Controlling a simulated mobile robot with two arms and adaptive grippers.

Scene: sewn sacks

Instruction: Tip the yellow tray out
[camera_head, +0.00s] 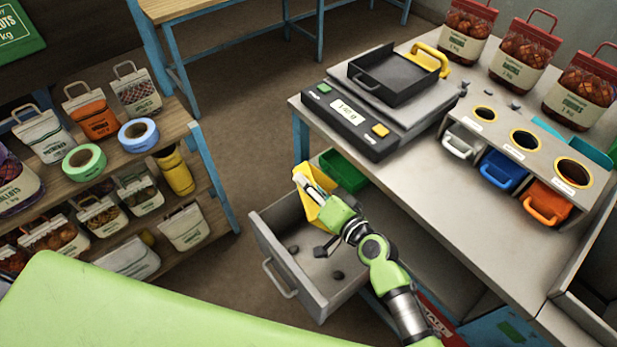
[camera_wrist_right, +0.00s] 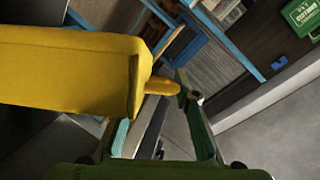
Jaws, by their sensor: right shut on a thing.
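The yellow tray (camera_head: 308,208) is in my right gripper (camera_head: 316,190), steeply tilted over the open grey drawer (camera_head: 262,238) below the table. In the right wrist view the tray (camera_wrist_right: 65,70) fills the upper left, and its handle (camera_wrist_right: 162,87) reaches to the fingers of my right gripper (camera_wrist_right: 165,115). The inside of the tray is mostly hidden. Several dark lumps (camera_head: 338,275) lie on the drawer floor, under and beside the tray. My left gripper is not in view.
A scale (camera_head: 372,120) with a black tray (camera_head: 395,78) stands on the table. A bin rack (camera_head: 520,140) is to the right. A shelf (camera_head: 205,195) with sacks is at left; floor between is clear.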

